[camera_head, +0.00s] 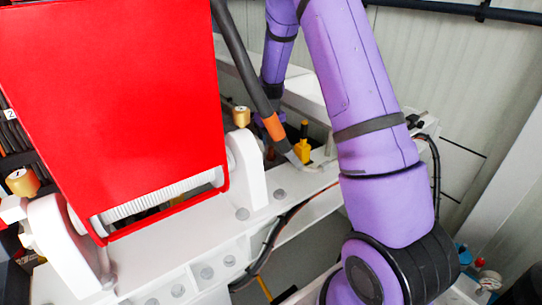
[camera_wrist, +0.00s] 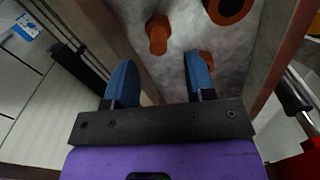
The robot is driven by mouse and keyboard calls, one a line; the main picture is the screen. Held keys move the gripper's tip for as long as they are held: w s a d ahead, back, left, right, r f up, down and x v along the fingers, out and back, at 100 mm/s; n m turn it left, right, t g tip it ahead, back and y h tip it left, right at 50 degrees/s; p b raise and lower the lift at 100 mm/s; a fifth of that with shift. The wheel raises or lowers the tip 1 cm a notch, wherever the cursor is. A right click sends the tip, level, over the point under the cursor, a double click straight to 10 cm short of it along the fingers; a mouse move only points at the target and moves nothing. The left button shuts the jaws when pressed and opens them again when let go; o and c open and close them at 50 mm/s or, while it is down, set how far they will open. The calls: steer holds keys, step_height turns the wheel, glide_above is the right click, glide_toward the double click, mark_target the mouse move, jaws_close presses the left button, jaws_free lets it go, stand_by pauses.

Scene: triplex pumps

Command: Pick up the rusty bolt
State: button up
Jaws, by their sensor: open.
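A rusty orange-brown bolt (camera_wrist: 157,36) with a hex head stands on a worn grey metal surface (camera_wrist: 182,22) in the wrist view. My gripper (camera_wrist: 160,62) has two blue fingers spread apart. The bolt shows beyond the fingertips, in the gap between them and nearer the left finger in the picture. The fingers appear clear of it. A second rusty piece (camera_wrist: 206,58) is partly hidden behind the right finger. In the head view my purple arm reaches to the back, and I cannot make out the gripper or the bolt there.
A rusty ring around a dark hole (camera_wrist: 230,8) lies at the top of the wrist view. Brown walls or edges flank the grey surface. In the head view a large red panel (camera_head: 110,100), white machine frame (camera_head: 190,235) and black hose (camera_head: 245,70) stand near my arm.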

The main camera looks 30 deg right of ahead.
steer(key=shift+s+f, duration=0.15)
steer(key=shift+f, duration=0.95)
steer(key=shift+s+f, duration=0.15)
steer(key=shift+f, duration=0.9)
jaws_close()
